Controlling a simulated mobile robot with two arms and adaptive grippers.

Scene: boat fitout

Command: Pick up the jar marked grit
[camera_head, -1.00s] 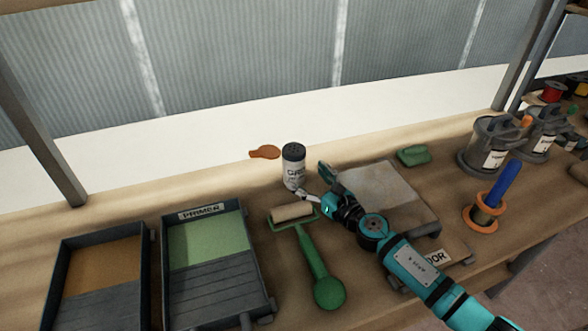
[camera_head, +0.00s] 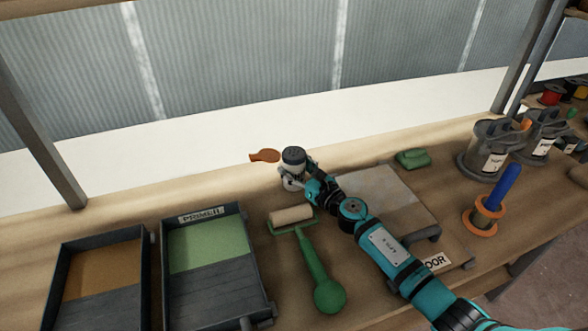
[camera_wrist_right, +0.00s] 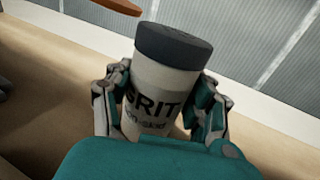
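The jar marked grit (camera_head: 292,169) is a pale cylinder with a dark lid. It stands upright at the back of the wooden bench. In the right wrist view the jar (camera_wrist_right: 165,88) fills the middle, with "GRIT" readable and its lower part hidden by my gripper. My right gripper (camera_head: 297,181) is at the jar, with one finger on each side. In the wrist view the fingers of the right gripper (camera_wrist_right: 161,105) lie close along both sides of the jar; whether they press on it is unclear. My left gripper is out of view.
A green-handled roller (camera_head: 313,262) lies just in front of the jar. Two trays, one marked primer (camera_head: 267,283), are at the left. An orange-brown flat piece (camera_head: 264,156) lies behind. A grey board (camera_head: 381,196), green block (camera_head: 412,159) and lidded cans (camera_head: 487,150) are at right.

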